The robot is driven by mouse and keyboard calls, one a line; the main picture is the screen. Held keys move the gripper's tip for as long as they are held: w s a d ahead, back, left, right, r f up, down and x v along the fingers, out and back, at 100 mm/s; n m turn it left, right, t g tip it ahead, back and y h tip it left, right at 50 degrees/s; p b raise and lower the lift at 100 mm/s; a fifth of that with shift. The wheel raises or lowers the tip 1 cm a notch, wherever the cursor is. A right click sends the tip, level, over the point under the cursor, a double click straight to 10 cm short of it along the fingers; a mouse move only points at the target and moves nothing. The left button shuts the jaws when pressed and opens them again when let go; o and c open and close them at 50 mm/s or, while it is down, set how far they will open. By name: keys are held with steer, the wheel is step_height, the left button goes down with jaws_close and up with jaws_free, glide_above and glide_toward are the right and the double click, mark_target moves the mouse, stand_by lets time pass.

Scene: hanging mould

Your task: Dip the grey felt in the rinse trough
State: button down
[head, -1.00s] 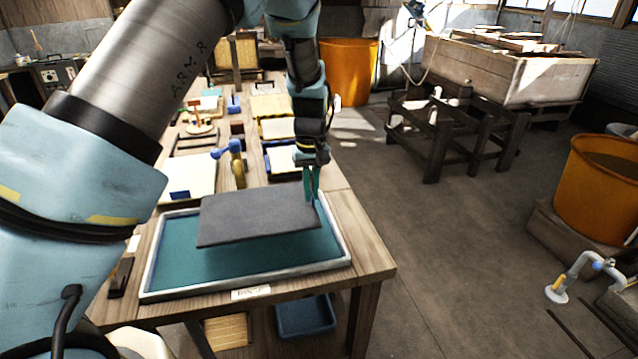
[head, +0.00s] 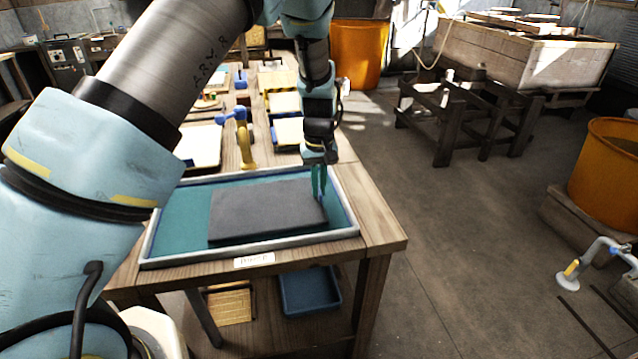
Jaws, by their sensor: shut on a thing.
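The grey felt (head: 265,210) is a flat dark rectangle in the head view, lying low within the rinse trough. The rinse trough (head: 300,238) is a shallow, pale-rimmed tray with teal inside, at the near end of the wooden table. My gripper (head: 320,196) points down at the felt's right edge and is shut on it. The felt looks roughly level, with its near edge close to the trough's front wall. I cannot tell how deep it sits in the water or whether it touches the bottom.
A blue tray (head: 309,290) sits on the shelf below. An orange tub (head: 357,55) and a wooden vat (head: 520,55) stand farther back.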

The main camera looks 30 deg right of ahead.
steer(key=shift+f+b, duration=1.45)
steer(key=shift+f, duration=1.55)
steer(key=shift+d, duration=0.1)
steer(key=shift+s+d, duration=0.25)
steer(key=shift+d, duration=0.4)
steer(key=shift+s+d, duration=0.2)
steer(key=shift+d, duration=0.45)
steer(key=shift+w+a, duration=0.25)
steer(key=shift+a, duration=0.45)
steer(key=shift+w+a, duration=0.2)
steer(key=shift+a, duration=0.5)
steer(key=shift+s+d+p, duration=0.2)
steer(key=shift+s+d, duration=0.05)
steer(key=shift+d, duration=0.45)
steer(key=shift+s+d+p, duration=0.2)
steer(key=shift+d, duration=0.5)
steer(key=shift+a, duration=0.1)
